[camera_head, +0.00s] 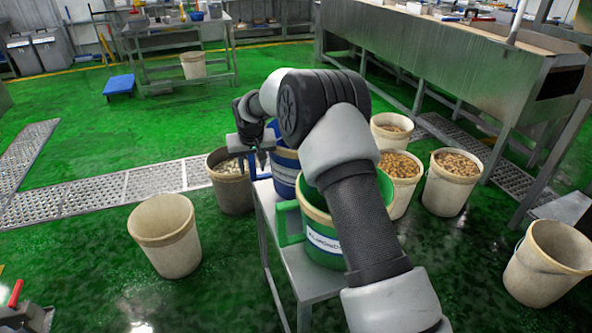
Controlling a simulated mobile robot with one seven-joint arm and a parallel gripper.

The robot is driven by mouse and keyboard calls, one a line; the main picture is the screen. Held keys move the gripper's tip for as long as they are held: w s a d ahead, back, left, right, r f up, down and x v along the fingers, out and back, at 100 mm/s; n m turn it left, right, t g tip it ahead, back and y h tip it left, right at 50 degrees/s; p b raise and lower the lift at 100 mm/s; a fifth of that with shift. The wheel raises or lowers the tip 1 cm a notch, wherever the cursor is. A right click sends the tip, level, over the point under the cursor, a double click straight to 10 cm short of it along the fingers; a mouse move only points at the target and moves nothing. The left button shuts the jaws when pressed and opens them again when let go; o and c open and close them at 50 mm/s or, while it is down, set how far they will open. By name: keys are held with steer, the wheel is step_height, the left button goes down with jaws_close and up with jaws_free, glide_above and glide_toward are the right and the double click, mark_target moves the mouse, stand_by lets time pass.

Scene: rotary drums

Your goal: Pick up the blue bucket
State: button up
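The blue bucket (286,180) stands on a narrow metal table, behind the green bucket. My arm hides much of it, and its rim and front show only in part. My gripper (252,164) points down at the blue bucket's left side, near its blue handle. Its two fingers are apart, with a gap between them. I cannot tell whether they touch the handle.
The green bucket (320,238), labelled almonds, stands on the metal table (308,283) under my arm. An empty beige bin (168,240) and a darker filled bin (231,185) stand at left. Filled bins (452,182) stand at right.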

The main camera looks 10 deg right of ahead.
jaws_close()
stand_by(1.3)
steer(key=shift+w+r, duration=0.1)
steer(key=shift+r, duration=0.15)
